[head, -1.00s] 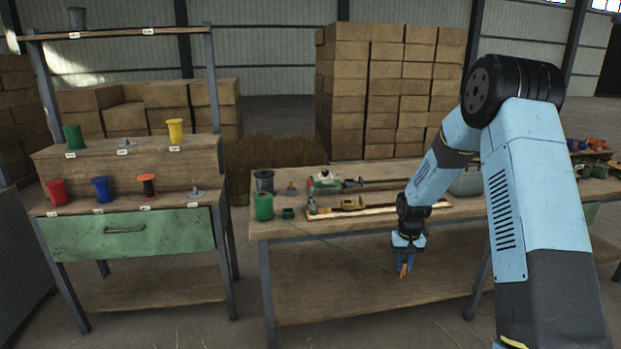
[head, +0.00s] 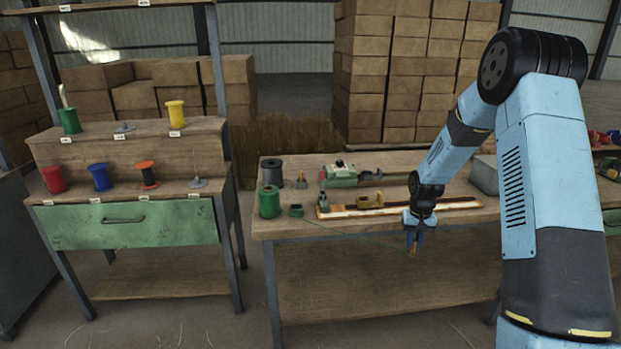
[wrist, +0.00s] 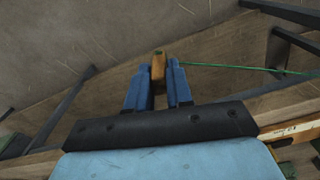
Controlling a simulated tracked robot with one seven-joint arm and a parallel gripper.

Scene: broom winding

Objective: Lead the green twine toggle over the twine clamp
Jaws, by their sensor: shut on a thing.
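My gripper (head: 413,246) is shut on the toggle (wrist: 158,66), a short tan-orange peg standing up between the blue fingers. In the head view my gripper hangs in front of the bench's front edge, with its tip just below the top. The green twine (wrist: 235,68) runs taut to the right from the toggle in the wrist view. In the head view it runs left toward the green spool (head: 269,203) at the bench's left end. A small green block (head: 296,210) sits beside that spool. I cannot tell which fitting is the twine clamp.
A pale board (head: 440,206) with a tan block (head: 370,202) lies along the bench front, behind my gripper. A green device (head: 340,176) and a dark grey spool (head: 272,170) stand further back. A shelf rack with coloured spools (head: 98,177) is at left.

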